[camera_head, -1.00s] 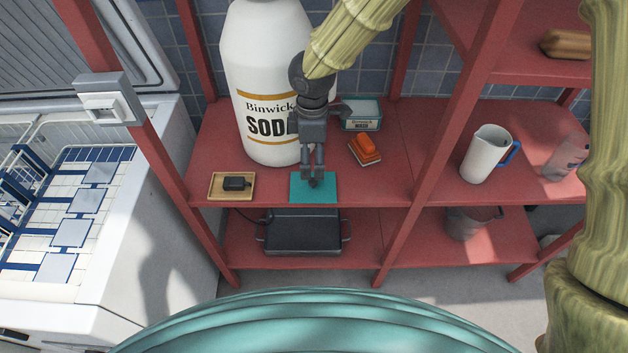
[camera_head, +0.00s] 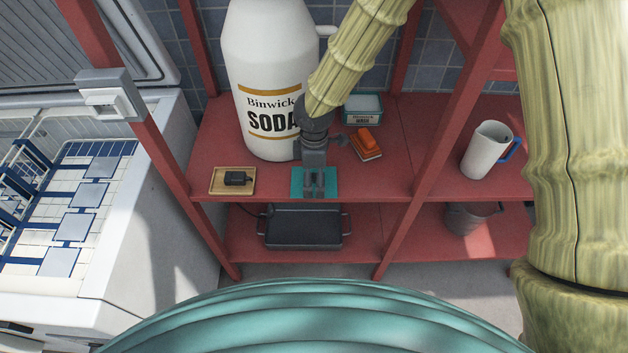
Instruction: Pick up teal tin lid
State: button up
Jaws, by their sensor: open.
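The teal tin lid (camera_head: 299,190) is a flat teal rectangle at the front edge of the upper red shelf. My gripper (camera_head: 314,190) is over the middle of it, pointing down, with its fingers apart. The fingers hide the middle of the lid. I cannot tell whether the fingertips touch it.
A large white soda bottle (camera_head: 262,60) stands just behind. A wooden tray (camera_head: 215,181) with a small black object (camera_head: 238,178) is to the left. An orange block (camera_head: 366,140) and a teal-edged box (camera_head: 362,112) lie to the right. A white jug (camera_head: 482,150) is beyond the post.

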jog(key=shift+f, duration=0.25)
jog(key=shift+s+r, duration=0.1)
jog(key=shift+s, duration=0.05)
jog(key=c, duration=1.9)
